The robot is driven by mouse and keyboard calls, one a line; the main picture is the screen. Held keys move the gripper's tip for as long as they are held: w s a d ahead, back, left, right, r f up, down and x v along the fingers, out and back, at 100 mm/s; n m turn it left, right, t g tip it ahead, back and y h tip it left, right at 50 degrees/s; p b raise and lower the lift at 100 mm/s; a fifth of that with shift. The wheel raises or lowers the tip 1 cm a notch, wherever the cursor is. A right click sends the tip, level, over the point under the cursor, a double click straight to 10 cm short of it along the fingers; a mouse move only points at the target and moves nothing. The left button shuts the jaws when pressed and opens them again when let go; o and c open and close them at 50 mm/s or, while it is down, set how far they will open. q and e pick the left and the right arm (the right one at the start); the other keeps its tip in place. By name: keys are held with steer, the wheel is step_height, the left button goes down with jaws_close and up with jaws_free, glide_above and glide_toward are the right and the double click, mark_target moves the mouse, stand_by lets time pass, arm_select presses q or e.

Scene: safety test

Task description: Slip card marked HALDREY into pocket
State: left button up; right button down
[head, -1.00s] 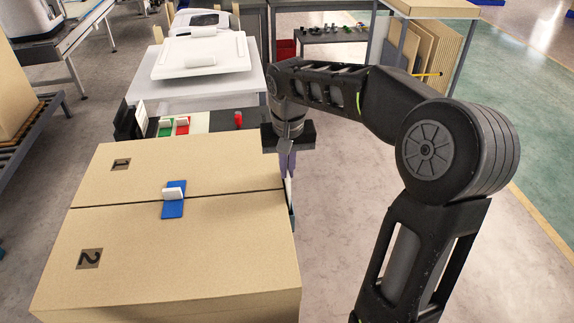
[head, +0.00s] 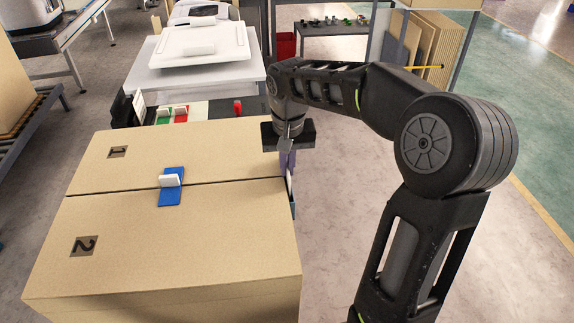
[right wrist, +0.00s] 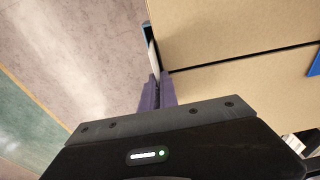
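My right gripper (head: 287,166) points down beside the right side of the large cardboard box (head: 236,225). Its purple fingers are close together on a thin white card (head: 291,185), which also shows in the right wrist view (right wrist: 153,58). No lettering on the card can be read. A teal pocket (head: 293,209) is on the box's right side, and its edge shows in the right wrist view (right wrist: 147,34). The card's far end is at the pocket; I cannot tell how deep it sits. My left gripper is not in view.
A blue piece with a white block (head: 171,183) sits on the box top, across the seam. Behind the box are a dark tray with green and red pieces (head: 181,115) and a white table (head: 150,82). Floor right of the box is clear.

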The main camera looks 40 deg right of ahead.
steer(key=shift+s+a+f, duration=0.3)
steer(key=shift+s, duration=0.3)
stand_by(0.9)
steer(key=c, duration=1.6)
jaws_free()
steer(key=shift+o, duration=0.2)
steer(key=shift+a, duration=0.1)
steer(key=shift+c, duration=1.2)
steer(key=shift+o, duration=1.2)
steer(key=shift+r, duration=0.15)
